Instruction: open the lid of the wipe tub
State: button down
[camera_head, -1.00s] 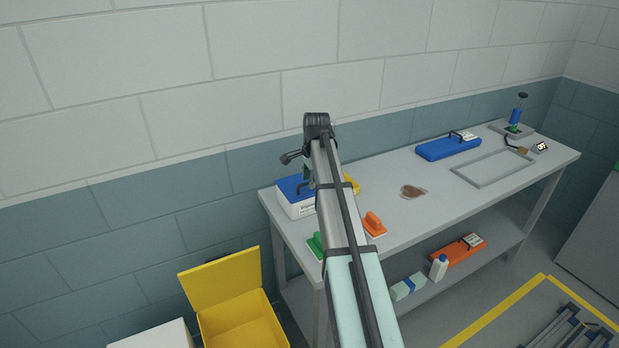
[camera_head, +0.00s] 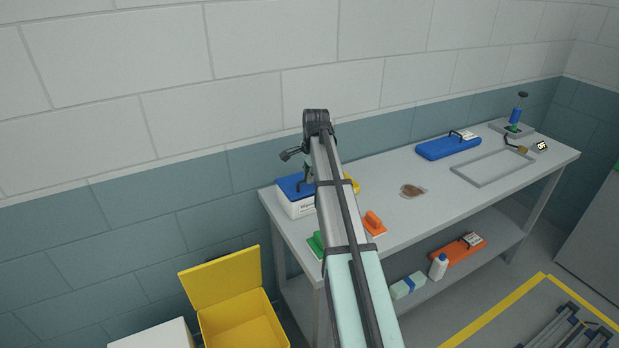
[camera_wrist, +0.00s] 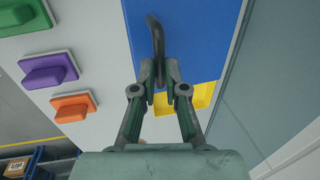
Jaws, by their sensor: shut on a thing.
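The wipe tub (camera_head: 297,208) is a white box with a label on its front, at the left end of the bench. Its blue lid (camera_head: 290,185) lies on top and looks closed. In the wrist view the lid (camera_wrist: 205,35) fills the upper middle, with a dark curved handle (camera_wrist: 156,35) on it. My gripper (camera_wrist: 160,76) is shut on this handle, one finger on each side. In the head view my arm covers the right part of the tub and hides most of the grip.
Green (camera_head: 316,244) and orange (camera_head: 375,223) scrubbing blocks lie on the bench in front of the tub. A yellow object (camera_head: 352,183) is partly hidden behind my arm. A brown stain (camera_head: 413,191) lies farther right. An open yellow bin (camera_head: 238,325) stands below left.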

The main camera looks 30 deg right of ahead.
jog(key=shift+w+r, duration=0.5)
jog(key=shift+r, duration=0.2)
jog(key=w+r, duration=0.5)
jog(key=w, duration=0.7)
jog(key=shift+a, duration=0.3)
jog(key=c, duration=1.2)
grip_release()
jog(key=shift+s+f, duration=0.1)
jog(key=shift+s, duration=0.25)
notch_tip(320, 180, up, 12)
jog(key=s, duration=0.1)
jog(key=shift+s, duration=0.4)
